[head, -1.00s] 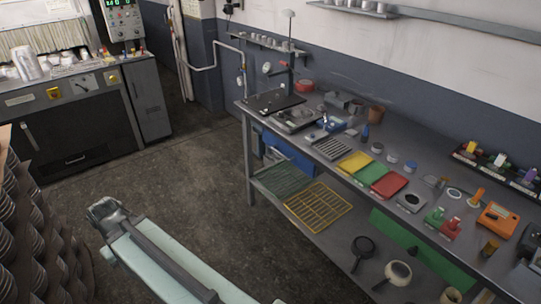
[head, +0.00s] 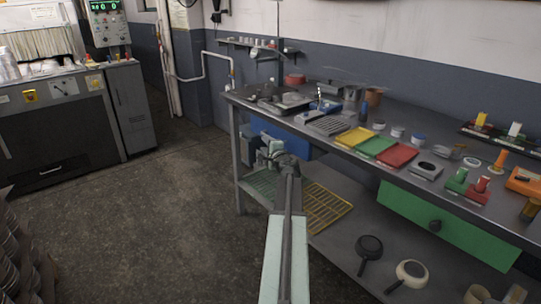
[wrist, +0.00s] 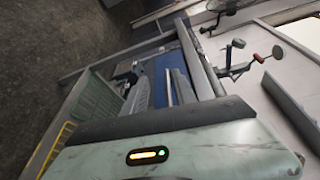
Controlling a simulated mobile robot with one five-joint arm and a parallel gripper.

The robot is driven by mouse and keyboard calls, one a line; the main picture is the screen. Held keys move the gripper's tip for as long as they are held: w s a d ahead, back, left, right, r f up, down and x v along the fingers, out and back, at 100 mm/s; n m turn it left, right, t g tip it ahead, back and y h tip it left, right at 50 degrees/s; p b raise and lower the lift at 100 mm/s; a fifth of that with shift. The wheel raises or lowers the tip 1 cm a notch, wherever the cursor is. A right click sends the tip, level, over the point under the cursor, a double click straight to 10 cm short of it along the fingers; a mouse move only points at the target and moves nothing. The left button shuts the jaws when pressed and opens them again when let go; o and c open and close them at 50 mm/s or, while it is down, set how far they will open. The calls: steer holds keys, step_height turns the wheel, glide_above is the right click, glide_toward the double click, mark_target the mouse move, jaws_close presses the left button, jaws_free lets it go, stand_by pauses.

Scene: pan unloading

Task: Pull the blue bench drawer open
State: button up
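The blue drawer (head: 296,143) hangs under the left part of the grey bench top. In the head view its left part and lower edge are partly behind my gripper. My gripper (head: 277,152) is in front of the drawer, below the bench top; whether it touches the drawer or a handle I cannot tell. The drawer's blue face also shows in the wrist view (wrist: 158,76), tilted, with grey parts in front of it. No drawer handle is clearly visible.
A green drawer (head: 440,222) with a dark knob hangs under the bench further right. The lower shelf holds a green rack (head: 262,183), a yellow rack (head: 325,208) and pans (head: 369,248). The bench top (head: 345,143) is crowded. The floor at left is open.

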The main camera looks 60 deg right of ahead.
steer(key=s+d+m+h, duration=0.1)
steer(key=s+d, duration=0.2)
steer(key=x, duration=0.7)
steer(key=shift+w+d+f+b, duration=0.2)
steer(key=shift+d+b, duration=0.1)
steer(key=shift+d, duration=0.1)
jaws_close()
steer(key=shift+s, duration=0.1)
stand_by(0.7)
